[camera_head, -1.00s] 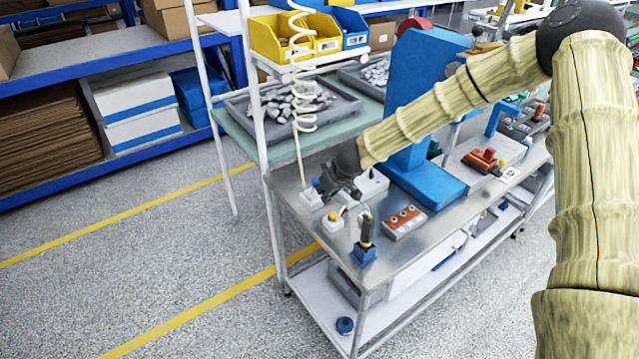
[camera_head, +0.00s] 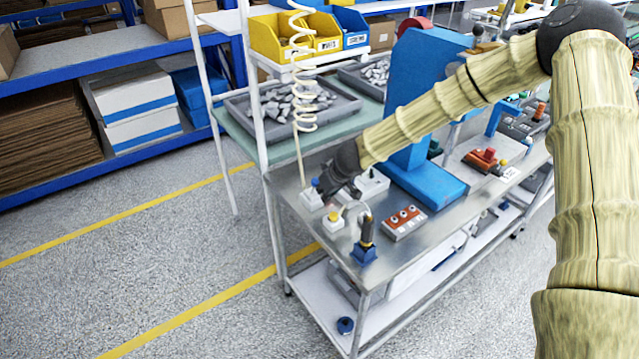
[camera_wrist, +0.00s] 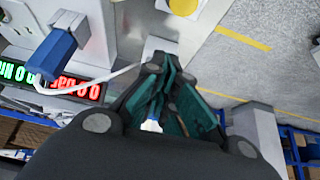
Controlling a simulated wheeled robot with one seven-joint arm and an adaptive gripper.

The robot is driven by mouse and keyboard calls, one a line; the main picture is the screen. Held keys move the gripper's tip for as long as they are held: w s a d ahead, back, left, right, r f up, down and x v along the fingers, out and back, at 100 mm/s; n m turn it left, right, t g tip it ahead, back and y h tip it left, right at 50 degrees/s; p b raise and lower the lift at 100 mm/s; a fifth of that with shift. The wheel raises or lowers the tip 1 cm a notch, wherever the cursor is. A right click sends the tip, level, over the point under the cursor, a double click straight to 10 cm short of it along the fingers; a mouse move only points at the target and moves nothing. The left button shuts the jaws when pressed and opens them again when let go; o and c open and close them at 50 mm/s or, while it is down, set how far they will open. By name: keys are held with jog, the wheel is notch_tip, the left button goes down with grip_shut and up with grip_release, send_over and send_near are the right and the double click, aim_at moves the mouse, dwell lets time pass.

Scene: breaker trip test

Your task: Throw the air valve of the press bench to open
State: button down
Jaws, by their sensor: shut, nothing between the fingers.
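My gripper (camera_head: 338,192) is shut and empty, low over the near left part of the press bench top. Its teal fingers (camera_wrist: 158,65) fill the middle of the wrist view. Beside it in the head view are a white block with a blue knob (camera_head: 314,196) and a white block with a yellow knob (camera_head: 334,220). The yellow knob also shows at the top of the wrist view (camera_wrist: 183,5). A blue handle-like part (camera_wrist: 54,54) stands at left there, beside a thin white curved line. I cannot tell for certain which part is the air valve; contact is unclear.
A black-handled tool in a blue stand (camera_head: 365,250), an orange-button panel (camera_head: 404,223) and the blue press (camera_head: 430,182) stand on the bench. A lit red readout (camera_wrist: 75,88) is close by. A coiled hose (camera_head: 302,115) hangs from above. Floor at left is clear.

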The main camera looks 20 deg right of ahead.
aim_at(314, 187)
jog(key=shift+w+r, duration=0.1)
jog(key=shift+r, duration=0.05)
jog(key=shift+w+a+p, duration=0.2)
jog(key=shift+w+p, duration=0.25)
jog(key=shift+p, duration=0.25)
jog(key=shift+w+r, duration=0.1)
jog(key=shift+w, duration=0.1)
jog(key=shift+w+a+r+p, duration=0.1)
jog(key=shift+w+a+p, duration=0.1)
jog(key=shift+w+p, duration=0.3)
jog(key=shift+w+a+p, duration=0.15)
jog(key=shift+w+p, duration=0.05)
jog(key=shift+p, duration=0.2)
jog(key=shift+s, duration=0.2)
